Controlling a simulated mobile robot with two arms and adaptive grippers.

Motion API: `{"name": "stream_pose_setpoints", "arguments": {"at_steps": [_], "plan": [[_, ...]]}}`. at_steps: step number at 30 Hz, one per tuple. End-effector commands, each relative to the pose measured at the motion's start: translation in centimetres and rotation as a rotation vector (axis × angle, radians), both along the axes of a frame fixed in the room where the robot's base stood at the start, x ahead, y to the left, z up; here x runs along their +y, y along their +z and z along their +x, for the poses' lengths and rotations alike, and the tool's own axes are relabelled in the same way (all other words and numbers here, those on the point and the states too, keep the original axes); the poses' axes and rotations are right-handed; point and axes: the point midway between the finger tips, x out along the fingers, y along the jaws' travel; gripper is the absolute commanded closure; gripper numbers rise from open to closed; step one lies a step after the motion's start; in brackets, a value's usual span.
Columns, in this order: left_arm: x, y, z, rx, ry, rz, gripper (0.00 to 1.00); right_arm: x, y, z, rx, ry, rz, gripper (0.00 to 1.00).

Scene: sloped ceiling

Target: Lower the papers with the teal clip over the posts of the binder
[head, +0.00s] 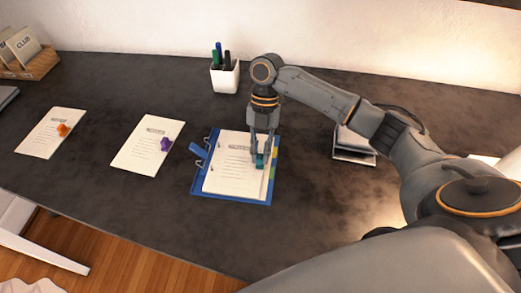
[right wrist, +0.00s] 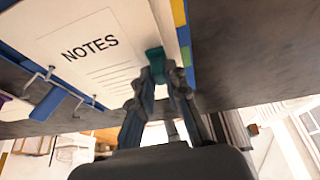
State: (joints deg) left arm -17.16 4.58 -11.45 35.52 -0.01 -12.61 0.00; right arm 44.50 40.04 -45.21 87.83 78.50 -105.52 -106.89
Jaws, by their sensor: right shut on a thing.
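The white papers (head: 230,172) lie over the open blue binder (head: 240,200), roughly in line with it. The teal clip (right wrist: 153,58) sits at their right edge. My right gripper (head: 260,155) is shut on the teal clip, pointing down; it also shows in the right wrist view (right wrist: 163,78). The page reads "NOTES" in the right wrist view. The binder's metal posts (right wrist: 42,74) show at the papers' left edge, beside a blue lever (head: 198,151). I cannot tell whether the posts pass through the papers. My left gripper is not in view.
Papers with a purple clip (head: 165,144) and papers with an orange clip (head: 63,130) lie to the left. A white pen cup (head: 225,77) stands behind the binder. A dark stacked object (head: 354,145) is to the right. The desk in front is clear.

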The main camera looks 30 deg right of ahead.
Motion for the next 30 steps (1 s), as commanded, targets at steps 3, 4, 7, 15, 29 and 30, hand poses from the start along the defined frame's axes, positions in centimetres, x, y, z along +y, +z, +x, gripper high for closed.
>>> {"name": "stream_pose_setpoints", "arguments": {"at_steps": [3, 4, 7, 15, 29, 30], "plan": [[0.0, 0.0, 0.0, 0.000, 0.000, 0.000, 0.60, 0.0, -0.1, 0.0, 0.000, 0.000, 0.000, 1.00], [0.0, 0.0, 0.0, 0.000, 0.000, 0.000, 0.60, 0.0, -0.1, 0.0, 0.000, 0.000, 0.000, 1.00], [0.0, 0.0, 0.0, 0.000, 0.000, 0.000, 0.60, 0.0, -0.1, 0.0, 0.000, 0.000, 0.000, 1.00], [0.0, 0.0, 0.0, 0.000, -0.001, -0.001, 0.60, 0.0, 0.0, 0.0, 0.000, 0.000, 0.000, 0.59], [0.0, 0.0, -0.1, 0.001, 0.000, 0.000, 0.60, -0.6, 2.1, 0.8, -0.004, -0.002, -0.001, 0.59], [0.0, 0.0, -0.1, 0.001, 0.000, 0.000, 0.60, -0.8, 2.9, 1.1, -0.003, -0.001, 0.000, 0.59]]}}
